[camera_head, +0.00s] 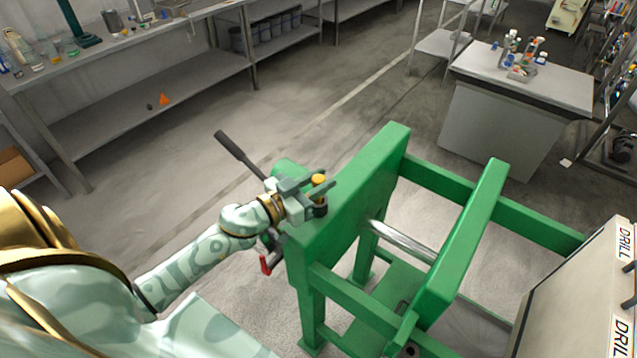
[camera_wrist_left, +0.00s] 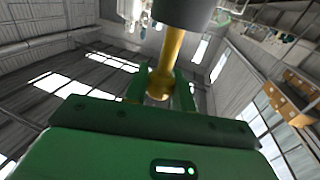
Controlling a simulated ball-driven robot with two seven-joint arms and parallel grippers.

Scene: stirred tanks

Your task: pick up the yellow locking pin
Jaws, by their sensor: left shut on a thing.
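The yellow locking pin (camera_head: 318,180) shows its top at the near-left end of the green frame (camera_head: 365,180). My left gripper (camera_head: 312,193) reaches it from the left and is shut on it. In the left wrist view the pin (camera_wrist_left: 172,55) is a yellow shaft between the two fingers of my left gripper (camera_wrist_left: 160,92). The shaft meets a dark grey cylinder (camera_wrist_left: 185,10) at the top of that view. I cannot tell how far it sits inside it. My right gripper is not in view.
A dark lever handle (camera_head: 238,154) sticks up behind the gripper, and a red handle (camera_head: 266,264) hangs below it. A metal shaft (camera_head: 400,240) runs through the frame. A bench (camera_head: 150,95) stands at the back left, a white table (camera_head: 525,80) at the back right.

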